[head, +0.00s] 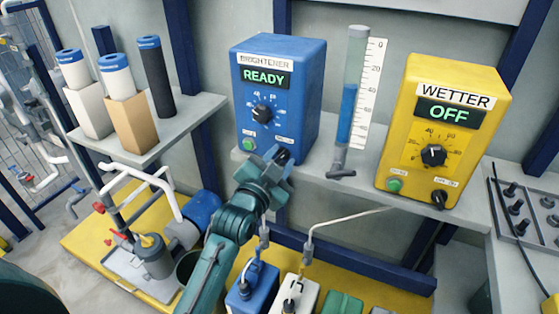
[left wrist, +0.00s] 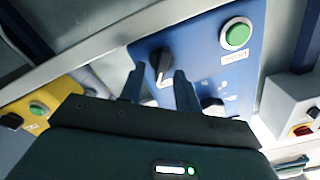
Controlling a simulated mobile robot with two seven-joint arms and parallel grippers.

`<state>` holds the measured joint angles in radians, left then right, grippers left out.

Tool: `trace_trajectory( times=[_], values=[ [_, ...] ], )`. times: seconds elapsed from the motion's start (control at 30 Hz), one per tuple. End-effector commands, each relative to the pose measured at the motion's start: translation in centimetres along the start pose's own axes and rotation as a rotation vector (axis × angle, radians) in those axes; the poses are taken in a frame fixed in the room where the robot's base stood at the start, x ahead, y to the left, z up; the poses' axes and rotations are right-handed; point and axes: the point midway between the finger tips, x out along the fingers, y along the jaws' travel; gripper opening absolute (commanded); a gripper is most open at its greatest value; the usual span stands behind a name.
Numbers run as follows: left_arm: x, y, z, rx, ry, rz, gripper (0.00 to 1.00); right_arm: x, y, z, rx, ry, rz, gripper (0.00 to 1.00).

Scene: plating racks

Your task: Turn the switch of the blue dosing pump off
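The blue dosing pump (head: 300,105) stands on the grey shelf, labelled BRIGHTENER, and its display reads READY in green. It has a black dial (head: 262,112) and a green button (head: 248,144). Its black switch (left wrist: 159,64) shows in the left wrist view; in the head view my gripper largely covers it. My left gripper (head: 277,165) is at the panel's lower right corner. In the left wrist view its two fingers (left wrist: 159,82) are apart, one on each side of the switch, with small gaps visible. My right gripper is not in view.
The yellow WETTER pump (head: 445,125), reading OFF, stands to the right. A clear tube (head: 355,80) with blue liquid stands between the pumps. Capped cylinders and boxes sit on the left shelf (head: 195,115). Pipes and small containers lie below, around my left arm.

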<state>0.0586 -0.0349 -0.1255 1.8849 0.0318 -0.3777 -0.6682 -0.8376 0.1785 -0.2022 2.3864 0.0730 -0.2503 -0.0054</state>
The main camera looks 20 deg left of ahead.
Motion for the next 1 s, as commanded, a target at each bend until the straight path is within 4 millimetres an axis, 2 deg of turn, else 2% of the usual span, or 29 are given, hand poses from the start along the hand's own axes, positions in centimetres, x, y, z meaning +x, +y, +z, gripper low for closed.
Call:
trace_trajectory(
  times=[0.2,0.6,1.0],
  values=[
    [0.02,-0.01,-0.02,-0.001,0.000,0.000,0.33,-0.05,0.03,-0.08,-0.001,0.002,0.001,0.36],
    [-0.01,0.00,-0.01,-0.001,0.000,0.000,0.00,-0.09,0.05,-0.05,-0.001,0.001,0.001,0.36],
    [-0.02,-0.09,-0.11,-0.026,0.000,0.000,0.00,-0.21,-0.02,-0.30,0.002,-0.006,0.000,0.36]
  ],
)
